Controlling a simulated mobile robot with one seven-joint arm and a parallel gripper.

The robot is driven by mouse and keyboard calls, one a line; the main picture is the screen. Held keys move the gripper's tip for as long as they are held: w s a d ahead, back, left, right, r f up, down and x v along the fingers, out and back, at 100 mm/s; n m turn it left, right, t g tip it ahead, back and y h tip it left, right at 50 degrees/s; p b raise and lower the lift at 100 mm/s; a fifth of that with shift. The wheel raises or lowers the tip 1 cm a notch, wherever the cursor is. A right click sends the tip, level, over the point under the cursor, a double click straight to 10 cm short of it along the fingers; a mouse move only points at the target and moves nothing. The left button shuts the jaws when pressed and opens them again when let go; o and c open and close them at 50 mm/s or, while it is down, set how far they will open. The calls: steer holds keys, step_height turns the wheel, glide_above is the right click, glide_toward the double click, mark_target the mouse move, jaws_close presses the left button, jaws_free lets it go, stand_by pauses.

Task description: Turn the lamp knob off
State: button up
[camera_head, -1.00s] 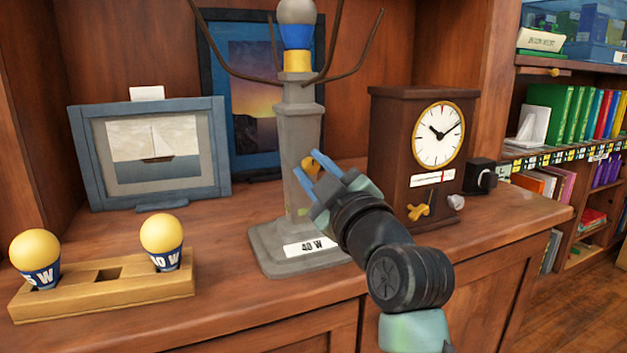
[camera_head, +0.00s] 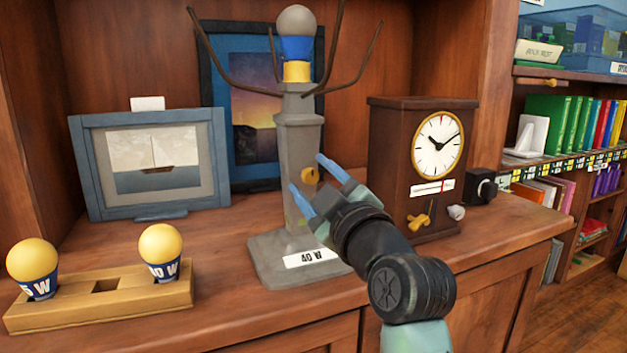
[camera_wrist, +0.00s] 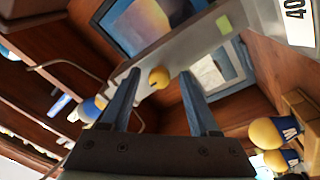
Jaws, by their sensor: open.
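The lamp (camera_head: 299,140) is a grey pillar on a square base with a "40 W" label. A grey bulb (camera_head: 296,20) with a blue and yellow socket sits on top, among dark branch-like arms. The small yellow knob (camera_head: 311,176) is on the pillar's side. My gripper (camera_head: 308,178) is open, with its blue fingers apart on either side of the knob in the head view. In the wrist view the knob (camera_wrist: 159,77) lies between the open fingers (camera_wrist: 157,88), apart from both. I cannot tell the remaining distance in depth.
A wooden holder (camera_head: 105,287) with two yellow bulbs stands at the front left. A framed boat picture (camera_head: 155,165) is behind it. A brown clock (camera_head: 425,150) with its own yellow key (camera_head: 419,222) stands close to the right of my gripper.

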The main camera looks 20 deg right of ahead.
steer(key=s+f+p, duration=0.2)
steer(key=s, duration=1)
steer(key=shift+s+d, duration=0.25)
steer(key=shift+s, duration=0.15)
steer(key=shift+r, duration=0.1)
